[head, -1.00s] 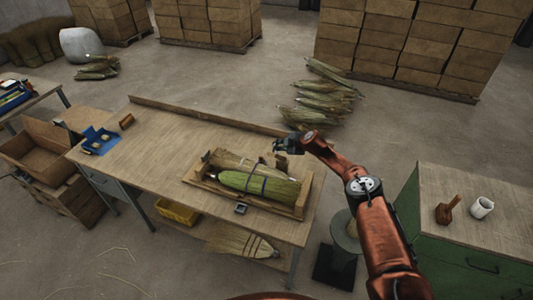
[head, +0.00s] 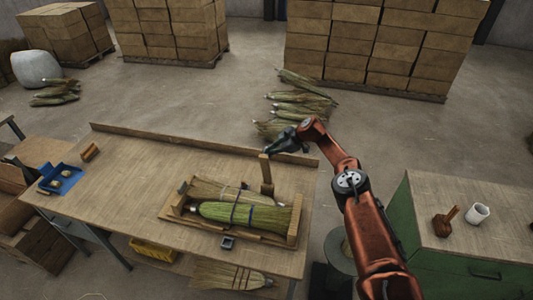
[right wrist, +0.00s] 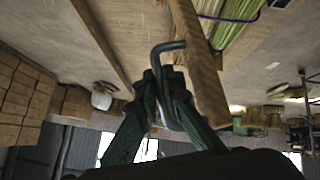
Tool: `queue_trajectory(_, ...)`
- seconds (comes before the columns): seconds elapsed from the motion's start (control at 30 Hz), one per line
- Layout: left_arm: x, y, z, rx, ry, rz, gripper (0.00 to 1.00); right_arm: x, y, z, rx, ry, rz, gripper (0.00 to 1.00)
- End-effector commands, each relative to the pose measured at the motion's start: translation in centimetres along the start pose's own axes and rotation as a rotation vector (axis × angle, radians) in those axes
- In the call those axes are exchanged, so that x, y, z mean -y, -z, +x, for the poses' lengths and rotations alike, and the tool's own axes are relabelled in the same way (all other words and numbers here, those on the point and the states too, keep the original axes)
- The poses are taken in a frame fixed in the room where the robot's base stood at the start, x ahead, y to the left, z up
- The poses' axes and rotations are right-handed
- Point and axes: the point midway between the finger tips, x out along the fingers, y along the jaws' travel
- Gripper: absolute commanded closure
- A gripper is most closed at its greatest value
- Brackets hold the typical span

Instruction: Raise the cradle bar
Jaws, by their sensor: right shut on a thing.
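The wooden cradle (head: 184,223) lies on the workbench with two bundles of broom straw in it, a green one (head: 245,216) in front and a paler one (head: 222,191) behind. A short wooden cradle bar (head: 265,170) stands roughly upright at the back right of the cradle. My right gripper (head: 284,143) is at the top of this bar. In the right wrist view its fingers (right wrist: 163,88) are shut on a bent dark metal handle (right wrist: 168,46) beside the wooden bar (right wrist: 200,70). My left gripper is not in view.
The workbench (head: 130,180) is clear left of the cradle, apart from a blue tray (head: 60,179) and a small wooden block (head: 90,152). A small dark square item (head: 228,243) lies in front of the cradle. A green cabinet (head: 450,235) with a mug stands right.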

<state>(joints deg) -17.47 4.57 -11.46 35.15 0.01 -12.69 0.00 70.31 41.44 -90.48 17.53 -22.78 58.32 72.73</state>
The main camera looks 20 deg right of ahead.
Motion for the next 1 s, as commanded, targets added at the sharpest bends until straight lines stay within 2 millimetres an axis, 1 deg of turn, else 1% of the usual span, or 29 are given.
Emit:
queue_trajectory(0.17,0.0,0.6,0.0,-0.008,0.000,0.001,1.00,-0.1,0.3,0.3,0.002,0.002,-0.005,1.00)
queue_trajectory(0.2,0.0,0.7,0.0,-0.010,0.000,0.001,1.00,-0.1,0.3,0.4,0.003,0.003,-0.006,0.92)
queue_trajectory(0.47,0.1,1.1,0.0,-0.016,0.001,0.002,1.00,-0.1,0.3,0.4,0.002,0.003,-0.006,0.75)
queue_trajectory(0.77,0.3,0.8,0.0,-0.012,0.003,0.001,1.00,-0.1,0.1,0.1,0.003,0.000,-0.003,0.75)
queue_trajectory(0.87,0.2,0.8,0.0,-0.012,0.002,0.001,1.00,-0.2,-0.1,-0.4,0.004,0.000,-0.002,0.75)
queue_trajectory(1.0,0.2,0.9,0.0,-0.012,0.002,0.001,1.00,-0.2,-0.1,-1.6,0.004,0.001,-0.001,0.75)
